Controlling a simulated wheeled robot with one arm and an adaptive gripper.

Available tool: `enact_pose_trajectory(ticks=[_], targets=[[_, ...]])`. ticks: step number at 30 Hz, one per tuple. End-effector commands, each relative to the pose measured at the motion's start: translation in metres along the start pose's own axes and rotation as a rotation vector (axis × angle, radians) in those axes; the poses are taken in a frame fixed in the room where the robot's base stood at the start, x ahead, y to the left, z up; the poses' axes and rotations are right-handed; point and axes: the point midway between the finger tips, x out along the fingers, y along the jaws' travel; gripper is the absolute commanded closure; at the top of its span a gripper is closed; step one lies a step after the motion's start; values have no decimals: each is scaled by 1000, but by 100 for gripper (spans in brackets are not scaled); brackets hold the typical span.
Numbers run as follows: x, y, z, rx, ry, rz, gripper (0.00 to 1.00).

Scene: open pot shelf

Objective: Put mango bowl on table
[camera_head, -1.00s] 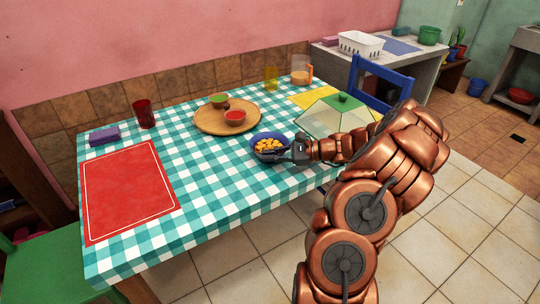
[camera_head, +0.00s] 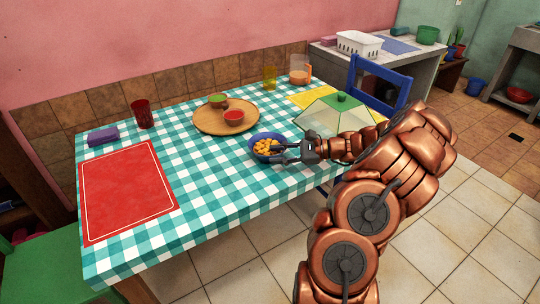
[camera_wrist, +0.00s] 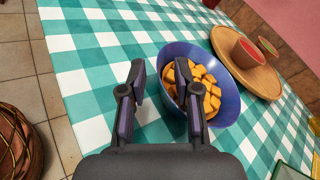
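The mango bowl (camera_head: 261,156), blue with orange mango cubes in it, stands upright on the checked tablecloth of the table (camera_head: 212,215), near its front edge. It also shows in the wrist view, right of the middle, with its wall (camera_wrist: 231,92) visible. My gripper (camera_head: 283,154) is at the bowl's right side in the head view. In the wrist view my gripper (camera_wrist: 163,77) has its two fingers apart. One finger overlaps the bowl's near rim and the other is outside it over the cloth. I cannot tell whether a finger touches the bowl.
A round wooden board (camera_head: 204,125) with a green bowl (camera_head: 217,100) and a red bowl (camera_head: 234,117) is behind. A red mat (camera_head: 127,192) lies left. The cloth between mat and bowl is clear.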

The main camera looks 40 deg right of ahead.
Motion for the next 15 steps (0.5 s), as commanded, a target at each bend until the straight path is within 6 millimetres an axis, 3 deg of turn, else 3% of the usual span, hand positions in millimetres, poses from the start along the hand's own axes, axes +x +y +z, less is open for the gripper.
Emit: enact_pose_trajectory(ticks=[6, 15], targets=[[-46, -1, -1, -3, 4, -4, 68], [-84, -1, 0, -3, 1, -2, 68]])
